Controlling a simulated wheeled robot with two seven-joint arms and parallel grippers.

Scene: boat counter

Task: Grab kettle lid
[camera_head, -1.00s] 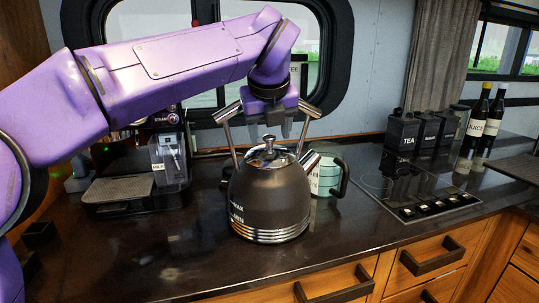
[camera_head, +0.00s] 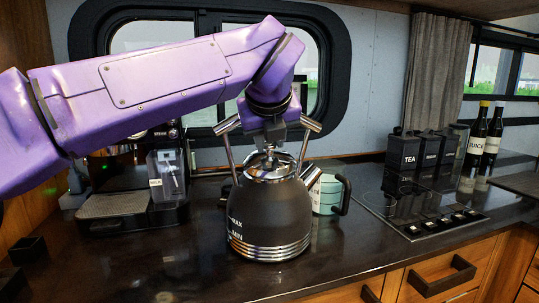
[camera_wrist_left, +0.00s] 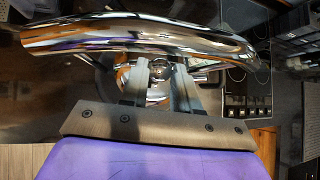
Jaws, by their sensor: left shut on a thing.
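The dark kettle (camera_head: 270,222) stands upright on the counter in the middle of the head view, with steel rings at its base. Its shiny lid (camera_head: 270,168) sits at the top of the kettle, between the two steel handle posts. My left gripper (camera_head: 270,148) reaches down between the posts and is shut on the lid's knob. In the left wrist view the fingers (camera_wrist_left: 160,75) close around the round knob, and the curved chrome handle (camera_wrist_left: 140,35) passes across in front of them. I cannot tell whether the lid is clear of the kettle. My right gripper is not in view.
A teal mug (camera_head: 328,195) stands close behind the kettle on the right. A coffee machine (camera_head: 135,190) is at the left. A cooktop (camera_head: 420,210), dark canisters (camera_head: 403,152) and bottles (camera_head: 476,135) are at the right. The front counter is clear.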

